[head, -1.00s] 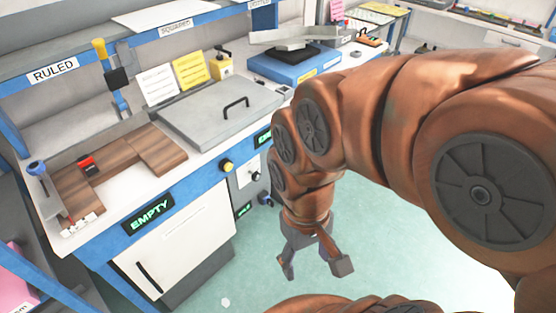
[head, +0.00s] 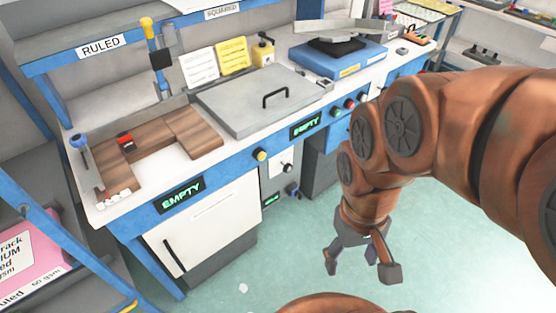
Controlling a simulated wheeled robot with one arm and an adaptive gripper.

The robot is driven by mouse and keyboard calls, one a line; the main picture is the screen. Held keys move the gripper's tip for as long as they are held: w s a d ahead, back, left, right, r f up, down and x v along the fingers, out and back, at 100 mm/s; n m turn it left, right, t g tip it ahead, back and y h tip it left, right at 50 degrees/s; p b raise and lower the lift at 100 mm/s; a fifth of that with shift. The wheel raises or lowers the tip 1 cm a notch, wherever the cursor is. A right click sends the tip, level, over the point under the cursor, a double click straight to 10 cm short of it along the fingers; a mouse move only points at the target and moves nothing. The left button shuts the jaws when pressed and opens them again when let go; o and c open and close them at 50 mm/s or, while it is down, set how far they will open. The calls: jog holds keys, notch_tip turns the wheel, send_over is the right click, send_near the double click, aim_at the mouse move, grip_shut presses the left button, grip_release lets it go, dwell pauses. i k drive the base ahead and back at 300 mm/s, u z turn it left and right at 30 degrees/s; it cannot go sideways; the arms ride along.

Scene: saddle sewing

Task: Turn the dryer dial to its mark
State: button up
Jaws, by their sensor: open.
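A small white control panel (head: 276,178) is set in the front of the blue and white bench, right of the white cabinet door. It carries a small dark dial with a pale mark (head: 287,168) and a green-lit display (head: 270,201). A dark knob (head: 292,190) sits at its lower right, and a yellow knob (head: 261,155) is on the blue rail above. None is labelled as the dryer dial, and the dial's setting is too small to read. My gripper (head: 360,268) is open and empty, pointing down over the floor, right of the panel and apart from it.
A grey lidded press (head: 255,102) and wooden boards (head: 180,132) lie on the bench top. Two EMPTY displays (head: 179,195) (head: 305,126) are on the rail. A blue frame (head: 75,240) stands at left. The green floor (head: 235,292) before the bench looks mostly clear.

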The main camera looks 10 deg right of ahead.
aim_at(287, 168)
jog(key=u, duration=2.5)
jog(key=k, duration=0.9)
jog(key=z, duration=0.9)
jog(key=i, duration=0.5)
jog(key=z, duration=0.05)
